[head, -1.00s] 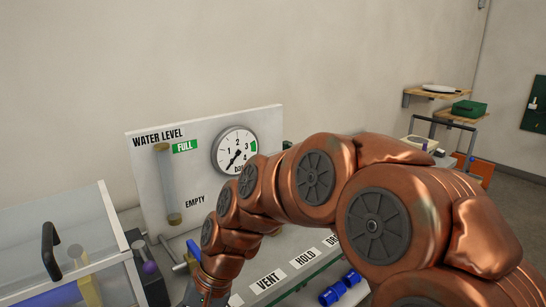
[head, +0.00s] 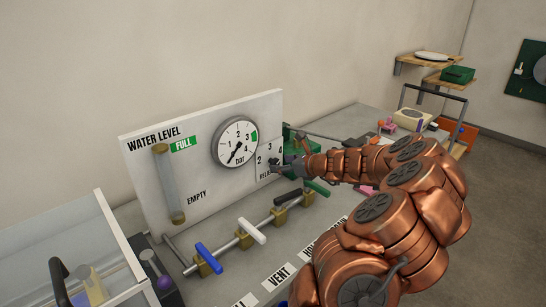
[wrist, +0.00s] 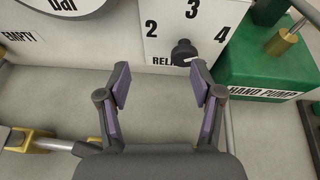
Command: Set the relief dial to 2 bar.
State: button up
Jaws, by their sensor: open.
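The relief dial is a black knob (wrist: 184,52) on a white plate (wrist: 160,42) marked 2, 3 and 4. In the wrist view the 2 is left of the knob, the 3 above it and the 4 to its right. I cannot tell where the knob points. My gripper (wrist: 161,82) is open, its purple-padded fingers apart and nothing between them. The knob shows beyond the fingertips, closer to the right finger. In the head view my gripper (head: 288,165) is at the dial plate (head: 263,170) and partly covers it.
A round bar gauge (head: 236,142) and a water level tube (head: 168,185) are on the white panel (head: 212,198). A pipe with blue, white, black and green valve handles runs below. A green hand pump (wrist: 262,68) stands close right of the dial.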

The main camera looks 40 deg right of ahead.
aim_at(276, 162)
jog(key=shift+m+h, duration=0.5)
jog(key=shift+m, duration=0.3)
jog(key=shift+w+d+f+p, duration=0.3)
jog(key=shift+w+d+f, duration=0.3)
jog(key=shift+w, duration=0.4)
jog(key=shift+w+d+f+p, duration=0.4)
jog(key=shift+w+f, duration=0.3)
jog(key=shift+w, duration=0.35)
jog(key=shift+w+d+f+p, duration=0.2)
jog(key=shift+w+d+f, duration=0.45)
jog(key=shift+w, duration=0.35)
jog(key=shift+c, duration=0.3)
jog(key=shift+a, duration=0.15)
jog(key=c, duration=1.1)
